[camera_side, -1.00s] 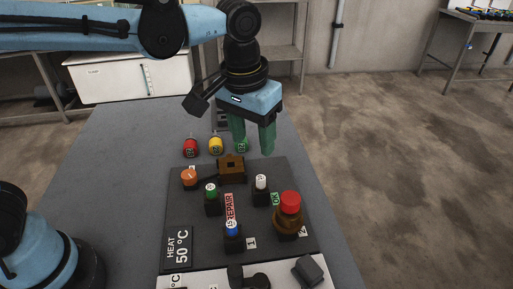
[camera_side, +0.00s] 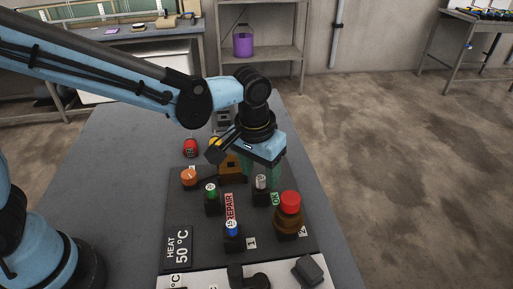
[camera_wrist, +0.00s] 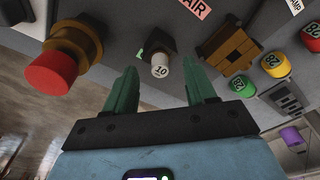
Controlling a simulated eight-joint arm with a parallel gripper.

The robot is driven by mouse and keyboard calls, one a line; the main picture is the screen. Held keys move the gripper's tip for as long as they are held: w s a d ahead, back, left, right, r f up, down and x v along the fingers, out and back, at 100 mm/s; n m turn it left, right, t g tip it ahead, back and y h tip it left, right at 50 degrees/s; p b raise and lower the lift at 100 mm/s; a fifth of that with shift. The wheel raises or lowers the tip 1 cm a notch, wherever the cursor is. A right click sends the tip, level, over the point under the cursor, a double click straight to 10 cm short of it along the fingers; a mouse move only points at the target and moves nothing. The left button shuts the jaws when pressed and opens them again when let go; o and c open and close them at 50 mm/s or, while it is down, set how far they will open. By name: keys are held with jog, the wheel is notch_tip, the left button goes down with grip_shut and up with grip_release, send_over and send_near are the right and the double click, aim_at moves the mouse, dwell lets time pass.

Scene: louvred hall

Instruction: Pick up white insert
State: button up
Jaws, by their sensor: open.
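The white insert (camera_side: 261,182) stands upright in a black holder on the dark panel, beside the OK label. In the wrist view the white insert (camera_wrist: 160,70), marked 10, lies between and beyond the two green fingers. My gripper (camera_side: 268,172) is low over the panel, just behind the insert in the side view. In the wrist view my gripper (camera_wrist: 162,92) is open and empty, with a finger on either side of the insert's line. Whether the fingertips touch the holder cannot be told.
A red button on a brown base (camera_side: 289,212) stands close to the right. Green (camera_side: 210,190) and blue (camera_side: 232,230) inserts stand in holders to the left and front. A brown slotted block (camera_wrist: 228,48) is nearby. Red (camera_side: 190,148) and yellow pieces are behind.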

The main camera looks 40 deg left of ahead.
jog(key=shift+w+f, duration=0.15)
jog(key=shift+f, duration=0.95)
grip_shut()
jog(key=shift+r, duration=0.15)
